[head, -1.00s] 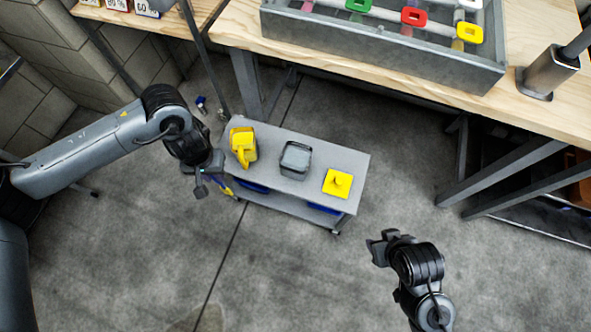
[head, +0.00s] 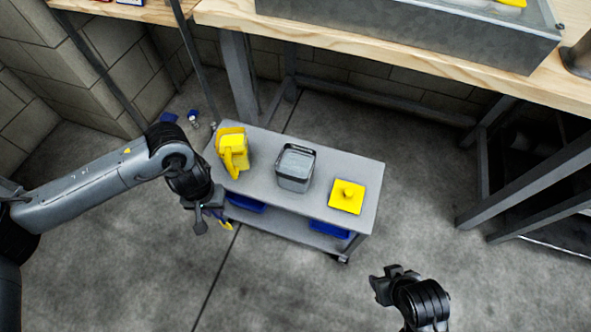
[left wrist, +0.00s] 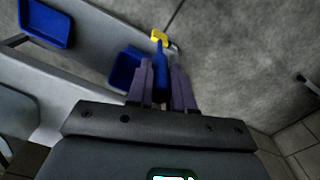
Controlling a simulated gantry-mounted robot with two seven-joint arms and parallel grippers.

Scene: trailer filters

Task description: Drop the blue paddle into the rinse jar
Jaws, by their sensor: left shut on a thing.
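The grey rinse jar (head: 296,167), squarish with a dark rim, stands on the middle of a small grey cart (head: 266,187). My left gripper (head: 201,222) hangs beside the cart's left end, away from the jar and lower left of it. In the left wrist view its purple fingers (left wrist: 161,68) are shut on a narrow blue piece with a yellow end, which I take for the blue paddle (left wrist: 158,45). The fingers hide part of it. My right gripper (head: 384,284) is in front of the cart's right side, and its jaw gap is unclear.
A yellow jug (head: 233,152) stands left of the jar, and a yellow square lid-like piece (head: 347,197) lies right of it. Blue bins (head: 329,229) sit on the cart's lower shelf. A wooden bench (head: 400,62) with a metal trough (head: 420,32) stands behind.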

